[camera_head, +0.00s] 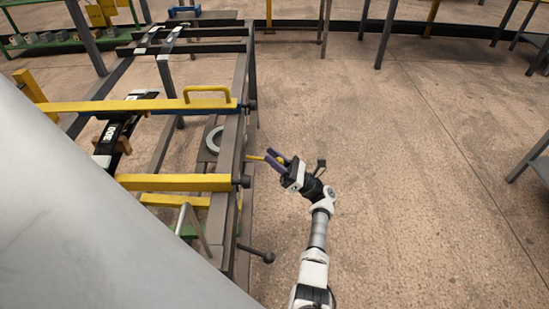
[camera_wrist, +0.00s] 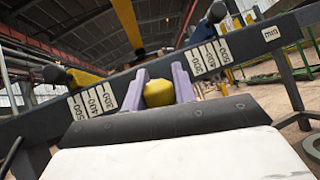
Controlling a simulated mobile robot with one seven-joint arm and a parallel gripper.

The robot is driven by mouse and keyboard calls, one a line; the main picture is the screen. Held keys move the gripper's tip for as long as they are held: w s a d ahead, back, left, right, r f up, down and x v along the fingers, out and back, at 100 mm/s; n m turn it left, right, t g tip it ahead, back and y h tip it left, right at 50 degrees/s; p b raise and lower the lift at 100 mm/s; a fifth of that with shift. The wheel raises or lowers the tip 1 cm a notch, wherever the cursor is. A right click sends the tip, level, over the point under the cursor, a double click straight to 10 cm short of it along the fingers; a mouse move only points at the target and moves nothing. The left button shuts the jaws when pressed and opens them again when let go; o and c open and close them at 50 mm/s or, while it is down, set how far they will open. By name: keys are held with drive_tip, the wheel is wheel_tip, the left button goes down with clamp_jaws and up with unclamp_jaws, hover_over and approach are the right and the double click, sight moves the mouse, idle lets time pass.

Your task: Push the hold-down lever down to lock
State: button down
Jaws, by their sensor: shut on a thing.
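The yellow-ended lever (camera_head: 256,158) sticks out to the right from the side of the rack. My gripper (camera_head: 279,159) is at its outer end, with its purple-grey fingers on either side of the yellow tip. In the wrist view the yellow tip (camera_wrist: 159,93) sits between the two fingers of my gripper (camera_wrist: 161,88), and they are shut on it. The lever looks roughly level in the head view. The rest of the lever is hidden behind the tip in the wrist view.
The rack (camera_head: 232,140) has yellow crossbars (camera_head: 175,182) and a metal ring (camera_head: 213,139) inside. A dark ball-ended rod (camera_head: 267,257) juts out nearer me. A dark numbered scale bar (camera_wrist: 275,40) crosses behind the fingers.

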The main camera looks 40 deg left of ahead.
drive_tip(key=shift+s+a+f+b, duration=0.1)
drive_tip(key=shift+f+b, duration=0.15)
drive_tip(key=shift+f, duration=0.4)
drive_tip(key=shift+s+a+f+b, duration=0.1)
drive_tip(key=shift+f+b, duration=0.15)
drive_tip(key=shift+f, duration=0.5)
drive_tip(key=c, duration=1.1)
unclamp_jaws()
drive_tip(key=shift+a, duration=0.1)
drive_tip(key=shift+c, duration=0.2)
drive_tip(key=shift+r, duration=0.2)
drive_tip(key=shift+f, duration=0.1)
drive_tip(key=b+v, duration=0.4)
drive_tip(key=v, duration=0.9)
drive_tip(key=shift+d, duration=0.35)
